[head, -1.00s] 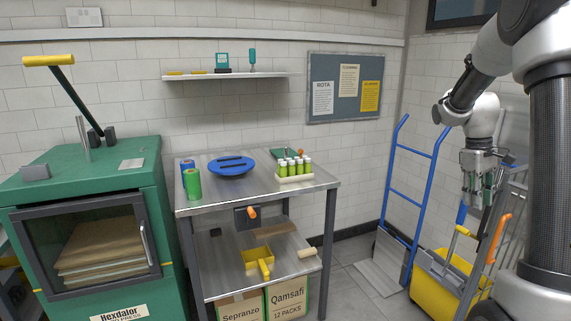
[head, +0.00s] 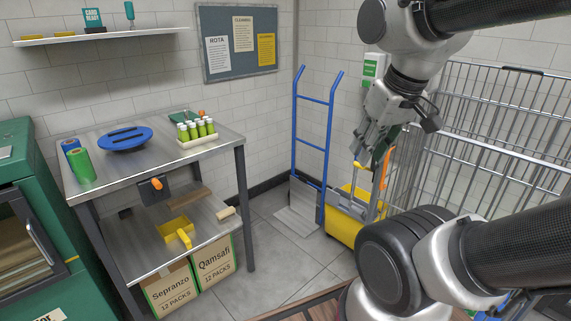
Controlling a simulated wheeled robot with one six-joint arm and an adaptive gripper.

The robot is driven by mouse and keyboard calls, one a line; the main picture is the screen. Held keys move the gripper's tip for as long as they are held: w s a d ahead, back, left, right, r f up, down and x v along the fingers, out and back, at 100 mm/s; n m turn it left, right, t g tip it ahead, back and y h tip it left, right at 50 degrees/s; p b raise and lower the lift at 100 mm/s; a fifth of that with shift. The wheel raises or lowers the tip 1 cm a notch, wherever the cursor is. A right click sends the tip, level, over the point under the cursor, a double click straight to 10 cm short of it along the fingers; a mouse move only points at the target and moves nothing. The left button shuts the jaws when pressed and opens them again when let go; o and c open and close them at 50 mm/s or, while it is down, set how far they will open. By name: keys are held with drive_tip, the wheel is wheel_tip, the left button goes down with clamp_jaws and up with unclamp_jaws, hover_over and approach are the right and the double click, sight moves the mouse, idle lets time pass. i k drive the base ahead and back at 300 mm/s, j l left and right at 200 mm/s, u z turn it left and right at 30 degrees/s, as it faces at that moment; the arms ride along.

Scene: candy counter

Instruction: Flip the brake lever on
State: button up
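An orange upright handle (head: 385,168), which looks like the brake lever, stands at the near left side of the wire cage trolley (head: 440,150) in the head view. Its lower end is hidden behind my arm. My gripper (head: 368,158) points down just left of the handle's top in the picture. Its fingers look apart, with nothing seen held between them. I cannot tell whether it touches the handle.
A yellow mop bucket (head: 343,232) and a blue hand truck (head: 325,145) stand left of the trolley. A metal table (head: 110,180) holds a blue disc and green-filled tubes (head: 196,130). Grey floor (head: 280,260) is open between the table and hand truck.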

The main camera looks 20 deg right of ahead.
sight(356, 164)
drive_tip(key=i+l, duration=0.2)
drive_tip(key=l, duration=0.15)
drive_tip(key=i+l+z, duration=0.1)
drive_tip(key=l, duration=0.2)
drive_tip(key=z, duration=1.75)
drive_tip(key=j+u, duration=0.35)
drive_tip(key=j, duration=0.25)
drive_tip(key=j+u, duration=0.35)
drive_tip(key=j, duration=0.2)
drive_tip(key=i+l, duration=0.4)
drive_tip(key=i, duration=0.1)
